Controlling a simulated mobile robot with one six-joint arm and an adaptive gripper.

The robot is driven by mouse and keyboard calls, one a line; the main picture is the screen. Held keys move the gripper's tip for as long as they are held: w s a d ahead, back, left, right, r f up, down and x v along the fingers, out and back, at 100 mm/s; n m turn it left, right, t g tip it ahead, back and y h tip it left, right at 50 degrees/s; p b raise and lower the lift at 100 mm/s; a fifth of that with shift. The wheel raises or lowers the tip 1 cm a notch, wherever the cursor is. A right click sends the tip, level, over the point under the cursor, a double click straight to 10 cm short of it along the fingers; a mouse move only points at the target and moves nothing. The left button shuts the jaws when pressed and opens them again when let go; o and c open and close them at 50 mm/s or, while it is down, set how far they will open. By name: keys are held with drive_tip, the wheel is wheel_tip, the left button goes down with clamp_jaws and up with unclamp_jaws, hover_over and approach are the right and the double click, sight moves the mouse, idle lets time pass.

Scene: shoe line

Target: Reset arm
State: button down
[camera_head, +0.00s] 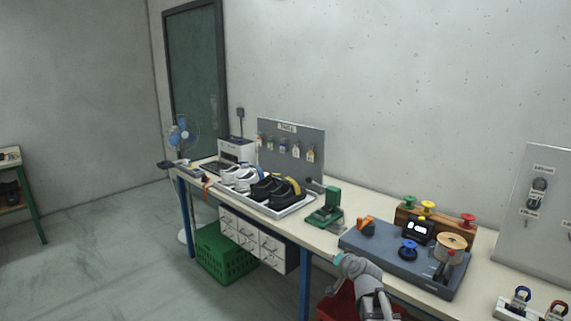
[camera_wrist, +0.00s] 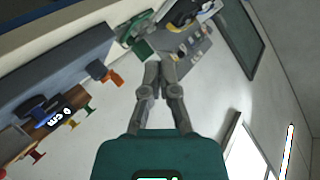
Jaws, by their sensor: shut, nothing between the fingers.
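My arm (camera_head: 360,275) shows at the bottom of the head view, in front of the workbench's front edge. The gripper's fingers cannot be made out there. In the wrist view my gripper (camera_wrist: 158,66) is shut, with its fingertips together and nothing held. The wrist view is tilted, with the bench along its left and top.
The long workbench (camera_head: 350,190) holds a tray of shoes (camera_head: 297,207), a green device (camera_head: 330,205) and a grey-blue fixture board (camera_head: 362,246) near my arm. Colored spools (camera_head: 428,207) stand behind it. A red bin (camera_head: 335,306) and a green crate (camera_head: 212,255) are below.

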drive_tip(key=s+f+n+g+h, duration=0.1)
drive_tip(key=s+f+g, duration=0.2)
drive_tip(key=s, duration=0.5)
drive_tip(key=s+d+f+n+g+h, duration=0.1)
drive_tip(key=s+f+g, duration=0.3)
drive_tip(key=s, duration=0.4)
drive_tip(key=s+f+n+g+h, duration=0.1)
drive_tip(key=s+f+n+g, duration=0.1)
drive_tip(key=s+g, duration=0.3)
drive_tip(key=s+f, duration=0.1)
drive_tip(key=s, duration=0.2)
drive_tip(key=shift+d+f+h, duration=0.15)
drive_tip(key=shift+f+h, duration=0.1)
drive_tip(key=shift+h, duration=0.15)
drive_tip(key=shift+w, duration=0.1)
